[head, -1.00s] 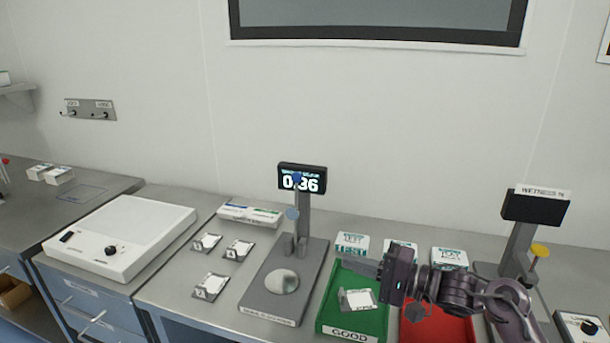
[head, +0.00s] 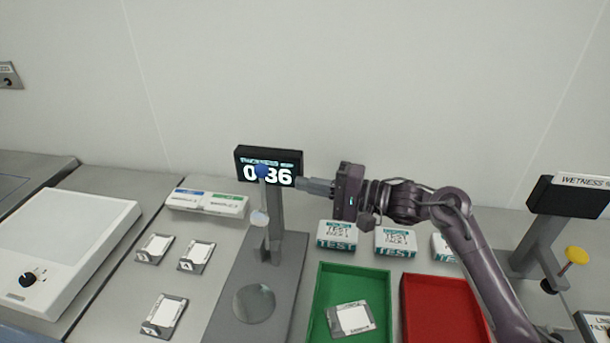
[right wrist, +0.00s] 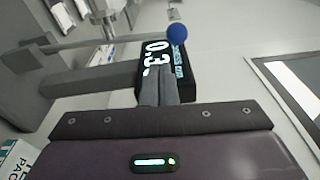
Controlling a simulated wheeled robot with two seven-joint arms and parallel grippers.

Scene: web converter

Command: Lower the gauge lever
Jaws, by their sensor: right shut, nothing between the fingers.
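The thickness gauge (head: 274,222) stands on the bench with a grey base and post. Its display (head: 284,172) reads about 0.36. The gauge lever ends in a blue ball knob (head: 261,171), raised in front of the display; the knob also shows in the right wrist view (right wrist: 177,32). A pale disc (head: 259,218) sits lower on the gauge, above a round plate (head: 254,303) on the base. My right gripper (head: 300,183) is shut and empty, its tips just right of the display and apart from the knob. My left gripper is out of view.
A green tray (head: 318,290) holding a pad sample and a red tray (head: 408,300) lie right of the gauge. Several TEST boxes (head: 337,235) stand behind them. A second gauge with a yellow knob (head: 577,255) is at far right. Sample pads (head: 155,248) lie left.

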